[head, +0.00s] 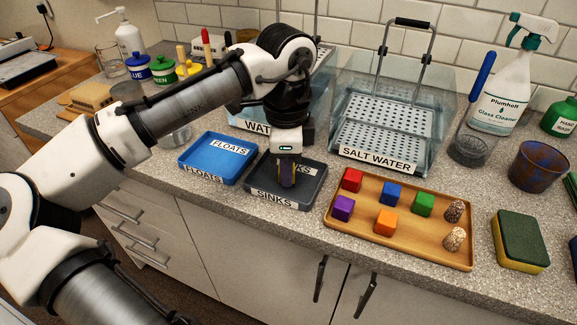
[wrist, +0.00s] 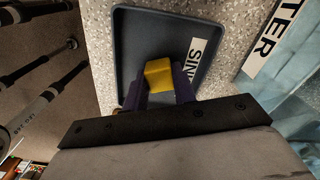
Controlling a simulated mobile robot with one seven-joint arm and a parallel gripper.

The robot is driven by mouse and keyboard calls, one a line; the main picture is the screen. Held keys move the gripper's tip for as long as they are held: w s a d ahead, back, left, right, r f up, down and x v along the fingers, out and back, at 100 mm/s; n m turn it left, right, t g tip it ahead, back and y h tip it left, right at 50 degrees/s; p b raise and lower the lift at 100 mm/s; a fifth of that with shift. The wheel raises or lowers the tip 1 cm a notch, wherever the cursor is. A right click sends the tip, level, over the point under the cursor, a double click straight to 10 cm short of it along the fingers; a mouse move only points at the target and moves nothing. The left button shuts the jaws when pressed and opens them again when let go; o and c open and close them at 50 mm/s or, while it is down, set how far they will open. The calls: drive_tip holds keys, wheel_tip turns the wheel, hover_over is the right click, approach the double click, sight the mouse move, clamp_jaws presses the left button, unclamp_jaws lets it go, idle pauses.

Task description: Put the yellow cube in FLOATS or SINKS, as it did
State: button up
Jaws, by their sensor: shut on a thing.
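My gripper (head: 287,182) reaches down over the dark grey SINKS tray (head: 308,187) in the head view. In the wrist view its two fingers (wrist: 159,92) are shut on the yellow cube (wrist: 158,73). The cube is over the SINKS tray, which also shows in the wrist view (wrist: 133,30). I cannot tell whether the cube touches the tray floor. In the head view the gripper mostly hides the cube. The blue FLOATS tray (head: 205,160) lies just left of the SINKS tray and looks empty.
A wooden tray (head: 380,244) with several coloured cubes and two rough lumps lies right of the SINKS tray. The SALT WATER tank (head: 392,130) stands behind it, and the WATER tank (head: 245,123) stands behind my gripper. The counter's front edge runs close before the trays.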

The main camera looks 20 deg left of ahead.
drive_tip(key=shift+f, duration=0.25)
drive_tip(key=o, duration=1)
drive_tip(key=shift+o, duration=0.2)
drive_tip(key=shift+r, duration=0.1)
wheel_tip(320, 180, up, 12)
drive_tip(key=shift+r, duration=0.15)
